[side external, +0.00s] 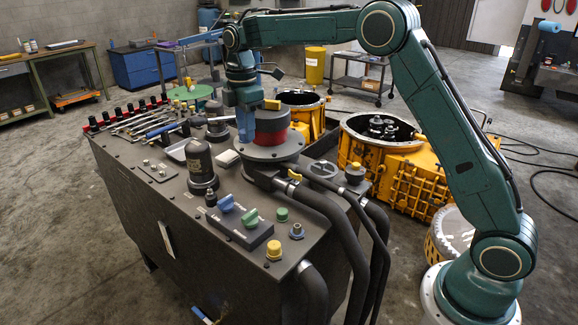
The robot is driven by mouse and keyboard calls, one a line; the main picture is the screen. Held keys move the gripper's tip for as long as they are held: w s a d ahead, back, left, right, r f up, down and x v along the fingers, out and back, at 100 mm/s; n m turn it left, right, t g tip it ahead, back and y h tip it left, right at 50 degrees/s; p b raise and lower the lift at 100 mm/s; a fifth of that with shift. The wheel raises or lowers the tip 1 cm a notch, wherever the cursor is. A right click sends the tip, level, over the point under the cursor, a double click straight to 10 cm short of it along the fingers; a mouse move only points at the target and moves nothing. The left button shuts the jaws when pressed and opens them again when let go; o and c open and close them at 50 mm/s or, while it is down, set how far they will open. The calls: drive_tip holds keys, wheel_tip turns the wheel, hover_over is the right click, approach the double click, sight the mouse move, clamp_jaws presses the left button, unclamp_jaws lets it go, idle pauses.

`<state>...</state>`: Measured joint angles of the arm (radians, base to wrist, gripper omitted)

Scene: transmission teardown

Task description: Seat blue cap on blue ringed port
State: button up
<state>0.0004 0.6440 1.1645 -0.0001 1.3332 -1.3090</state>
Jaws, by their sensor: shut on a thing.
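My gripper (245,107) points down over the far half of the dark bench, just left of the black and red drum. It is shut on a tall blue piece (245,126). This may be the blue cap, but its shape is too small to tell. A blue block (226,203) and a green block (250,217) sit on a dark holder near the bench front. Right of the holder, a small fitting with a yellowish top and a bluish ring (296,231) stands on the bench top. I cannot tell for sure that it is the blue ringed port.
A black and red drum (271,126) stands close beside my gripper. A dark upright cylinder (201,166) and a row of tools (140,122) are to the left. Green (282,214) and yellow (274,251) caps are at the front. Thick black hoses (318,208) cross the right edge.

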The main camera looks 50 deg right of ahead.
approach(298, 225)
drive_tip(key=shift+f, duration=0.1)
idle(0.6)
drive_tip(key=shift+f, duration=0.15)
drive_tip(key=shift+f, duration=2.4)
drive_tip(key=shift+f, duration=1.3)
drive_tip(key=o, duration=1)
wheel_tip(298, 225, up, 14)
